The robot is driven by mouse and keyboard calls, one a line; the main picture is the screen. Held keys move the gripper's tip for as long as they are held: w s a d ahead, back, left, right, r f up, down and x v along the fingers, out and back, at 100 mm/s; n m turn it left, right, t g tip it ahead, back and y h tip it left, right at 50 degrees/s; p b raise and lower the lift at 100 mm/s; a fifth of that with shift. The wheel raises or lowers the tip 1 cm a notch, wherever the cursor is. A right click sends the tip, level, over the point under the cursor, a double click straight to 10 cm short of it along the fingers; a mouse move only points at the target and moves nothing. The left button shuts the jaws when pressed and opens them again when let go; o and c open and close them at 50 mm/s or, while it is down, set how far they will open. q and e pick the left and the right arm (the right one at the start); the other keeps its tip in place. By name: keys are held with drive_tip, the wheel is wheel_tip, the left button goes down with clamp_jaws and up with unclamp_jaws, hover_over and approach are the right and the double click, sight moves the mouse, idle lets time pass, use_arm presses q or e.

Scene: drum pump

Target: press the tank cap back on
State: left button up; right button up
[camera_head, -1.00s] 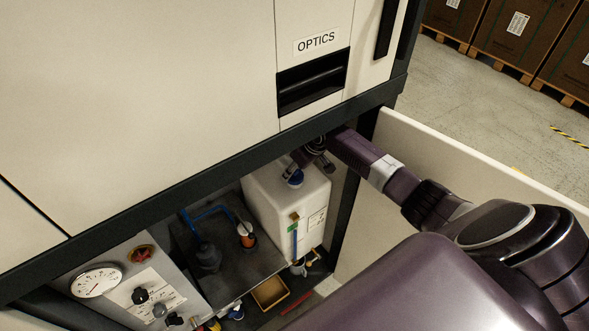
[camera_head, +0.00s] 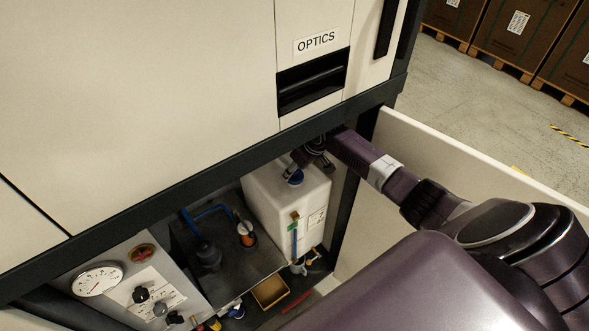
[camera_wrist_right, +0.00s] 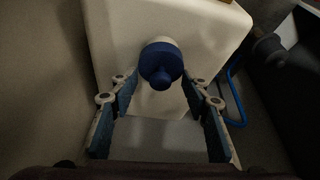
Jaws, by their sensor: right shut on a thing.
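The white tank (camera_head: 312,203) stands inside the open lower bay of the cabinet, and it fills much of the right wrist view (camera_wrist_right: 205,25). The blue tank cap (camera_head: 296,179) is at the neck on top of the tank; it also shows in the right wrist view (camera_wrist_right: 161,66). A pale neck shows right behind the cap there, and I cannot tell how fully the cap is seated. My right gripper (camera_head: 297,169) reaches in under the cabinet's edge and is shut on the cap, with a finger (camera_wrist_right: 125,97) on each side. My left gripper is not in view.
The cabinet's dark frame edge (camera_head: 215,176) runs close above my right gripper. An open pale door panel (camera_head: 450,165) stands right of my arm. Blue tubing and a dark pump (camera_head: 207,256) sit left of the tank. A gauge panel (camera_head: 97,279) is at lower left.

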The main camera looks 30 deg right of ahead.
idle(0.4)
drive_tip(key=o, duration=1.5)
drive_tip(key=shift+f, duration=0.1)
